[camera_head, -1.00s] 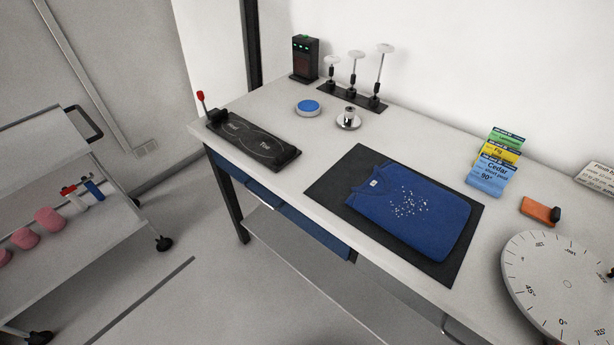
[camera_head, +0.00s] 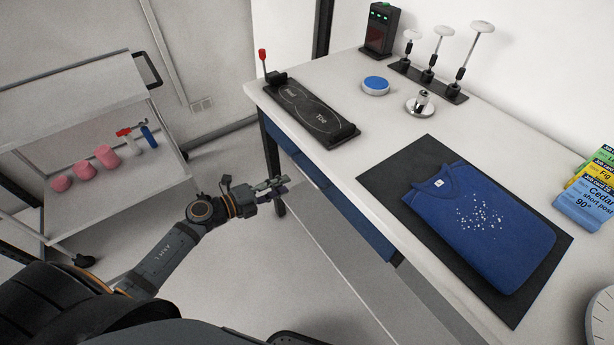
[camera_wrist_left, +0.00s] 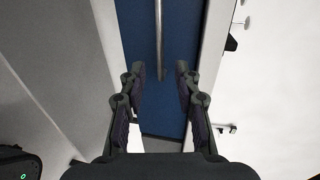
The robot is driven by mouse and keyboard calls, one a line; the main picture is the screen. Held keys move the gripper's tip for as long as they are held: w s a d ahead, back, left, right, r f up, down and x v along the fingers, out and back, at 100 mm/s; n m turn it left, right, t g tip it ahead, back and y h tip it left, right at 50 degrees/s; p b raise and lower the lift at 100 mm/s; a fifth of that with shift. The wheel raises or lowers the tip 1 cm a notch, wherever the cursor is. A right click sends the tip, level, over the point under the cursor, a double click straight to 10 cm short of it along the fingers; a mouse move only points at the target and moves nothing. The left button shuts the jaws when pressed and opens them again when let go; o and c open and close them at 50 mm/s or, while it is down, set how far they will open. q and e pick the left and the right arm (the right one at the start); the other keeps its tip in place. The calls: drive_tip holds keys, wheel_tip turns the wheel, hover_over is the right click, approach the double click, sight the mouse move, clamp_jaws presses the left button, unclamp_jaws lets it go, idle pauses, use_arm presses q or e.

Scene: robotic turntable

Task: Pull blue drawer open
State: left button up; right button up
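The blue drawer (camera_head: 352,216) is set under the front edge of the white table and looks shut. Its blue front also fills the middle of the left wrist view (camera_wrist_left: 136,32), with a thin metal bar handle (camera_wrist_left: 159,38) running along it. My left gripper (camera_head: 278,186) is in front of the drawer's left part, near the table leg. In the left wrist view the left gripper (camera_wrist_left: 160,72) is open, with the bar's lower end lined up between its fingertips. I cannot tell whether the fingers reach around the bar. My right gripper is not in view.
On the table (camera_head: 390,140) are a black heel-toe plate (camera_head: 315,112), a blue button (camera_head: 375,85) and a folded blue shirt (camera_head: 480,225) on a dark mat (camera_head: 395,185). A cart (camera_head: 75,110) with pink pieces stands left. Floor lies between cart and table.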

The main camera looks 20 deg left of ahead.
sight(307, 174)
use_arm(q)
drive_tip(key=x, duration=1)
clamp_jaws()
